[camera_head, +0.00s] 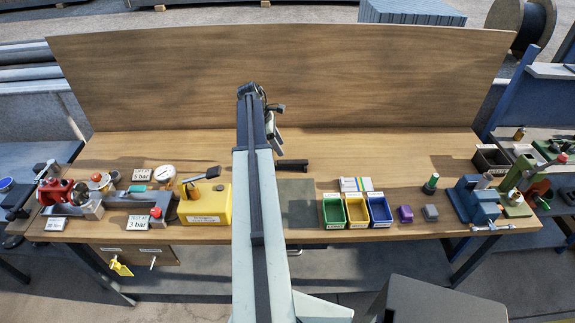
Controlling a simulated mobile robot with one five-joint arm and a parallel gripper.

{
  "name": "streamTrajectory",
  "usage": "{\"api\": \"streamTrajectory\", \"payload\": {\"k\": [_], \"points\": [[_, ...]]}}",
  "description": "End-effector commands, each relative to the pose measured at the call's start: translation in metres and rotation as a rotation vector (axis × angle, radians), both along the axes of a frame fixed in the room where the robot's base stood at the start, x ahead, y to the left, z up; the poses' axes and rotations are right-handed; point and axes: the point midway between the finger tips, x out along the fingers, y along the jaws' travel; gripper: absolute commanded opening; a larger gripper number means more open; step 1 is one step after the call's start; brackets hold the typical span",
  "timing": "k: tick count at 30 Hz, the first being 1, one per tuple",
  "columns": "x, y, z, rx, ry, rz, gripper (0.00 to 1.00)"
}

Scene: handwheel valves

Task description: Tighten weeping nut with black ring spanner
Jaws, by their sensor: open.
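My arm reaches up the middle of the picture over the bench. My gripper (275,112) is at its far end, small and dark, in front of the wooden back board. Its jaws are hard to make out; it is open and I see nothing held in it. A black bar-like object (292,165) lies on the bench just right of my arm, partly hidden by it; I cannot tell whether it is the ring spanner. Red and grey pipe fittings (60,193) stand at the left end of the bench. I cannot tell which nut is weeping.
A yellow box (205,204) with a black-handled lever stands left of my arm. Pressure label cards (138,224) and a round gauge (164,173) are near it. Green, yellow and blue bins (357,212) stand right of centre; a blue vice (475,203) is further right.

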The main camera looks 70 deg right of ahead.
Motion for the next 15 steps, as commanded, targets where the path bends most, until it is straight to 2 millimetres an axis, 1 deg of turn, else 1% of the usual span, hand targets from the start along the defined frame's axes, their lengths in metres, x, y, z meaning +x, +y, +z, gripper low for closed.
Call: {"api": "streamTrajectory", "payload": {"k": [2,8,12,15], "points": [[0.000,0.000,-0.003,0.000,0.000,0.000,0.50],[-0.008,-0.002,-0.027,0.000,0.000,0.001,0.50],[-0.009,-0.002,-0.026,0.000,0.000,0.002,0.50],[-0.014,-0.003,-0.037,0.000,0.000,0.002,0.50]]}}
